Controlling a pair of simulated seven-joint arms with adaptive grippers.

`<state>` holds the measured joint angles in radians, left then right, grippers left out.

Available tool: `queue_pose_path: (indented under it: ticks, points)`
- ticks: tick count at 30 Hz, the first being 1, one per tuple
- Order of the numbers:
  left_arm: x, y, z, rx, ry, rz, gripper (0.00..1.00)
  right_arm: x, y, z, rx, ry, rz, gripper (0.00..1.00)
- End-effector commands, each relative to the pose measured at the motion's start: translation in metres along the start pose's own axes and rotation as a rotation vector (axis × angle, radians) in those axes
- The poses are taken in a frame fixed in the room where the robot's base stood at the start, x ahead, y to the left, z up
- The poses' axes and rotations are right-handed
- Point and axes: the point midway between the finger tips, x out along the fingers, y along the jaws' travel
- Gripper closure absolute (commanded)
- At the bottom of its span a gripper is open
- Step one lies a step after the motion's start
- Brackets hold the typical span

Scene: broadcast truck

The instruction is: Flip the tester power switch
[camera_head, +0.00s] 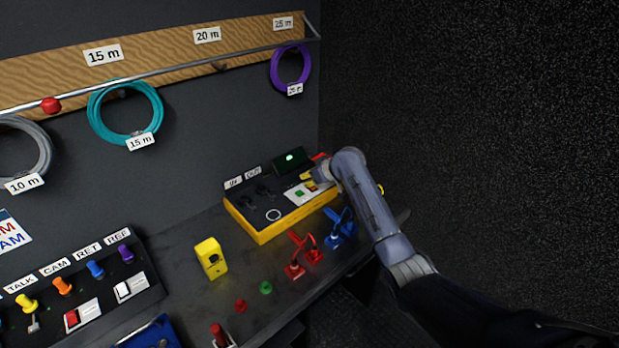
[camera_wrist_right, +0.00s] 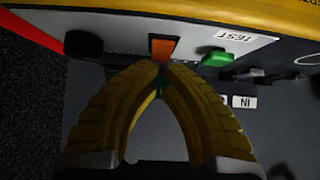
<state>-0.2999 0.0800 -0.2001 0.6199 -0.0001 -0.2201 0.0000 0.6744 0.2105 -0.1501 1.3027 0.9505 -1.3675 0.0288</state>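The tester (camera_head: 262,228) is a yellow box with a dark top at the back of the bench, with a small dark display showing a green light (camera_head: 291,158). In the right wrist view its pale panel carries an orange switch (camera_wrist_right: 163,47) and a green button (camera_wrist_right: 215,57) beside a TEST label. My right gripper (camera_head: 309,184) reaches over the tester from the right. Its yellow fingertips meet (camera_wrist_right: 162,68) right at the orange switch, with nothing visible between them. I cannot tell whether they touch the switch. My left gripper is not in view.
Red (camera_head: 295,268) and blue (camera_head: 341,228) clamp-like items stand in front of the tester. A yellow block (camera_head: 211,258) stands to its left. A panel with coloured knobs (camera_head: 145,273) is at the lower left. Coiled cables (camera_head: 125,134) hang on the wall.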

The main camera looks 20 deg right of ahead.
Motion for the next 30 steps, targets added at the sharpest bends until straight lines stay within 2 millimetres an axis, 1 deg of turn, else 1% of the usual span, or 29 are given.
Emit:
queue_pose_path:
  ticks: [4, 11, 13, 23, 30]
  points:
    - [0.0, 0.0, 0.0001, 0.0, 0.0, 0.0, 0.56, 0.0041, 0.0011, -0.0003, 0.0, -0.09, 0.001, 1.0]
    - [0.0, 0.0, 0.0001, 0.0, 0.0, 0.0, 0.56, 0.0043, 0.0005, 0.0009, 0.001, -0.09, 0.001, 1.0]
    - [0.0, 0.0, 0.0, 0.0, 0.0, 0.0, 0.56, 0.0057, 0.0012, -0.0005, -0.001, -0.128, 0.003, 1.0]
    - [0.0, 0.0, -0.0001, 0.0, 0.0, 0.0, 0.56, 0.0047, 0.0008, 0.0011, 0.001, -0.122, 0.002, 1.0]
    - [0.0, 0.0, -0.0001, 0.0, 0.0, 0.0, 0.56, -0.0012, 0.0008, 0.004, 0.002, -0.12, 0.002, 1.0]
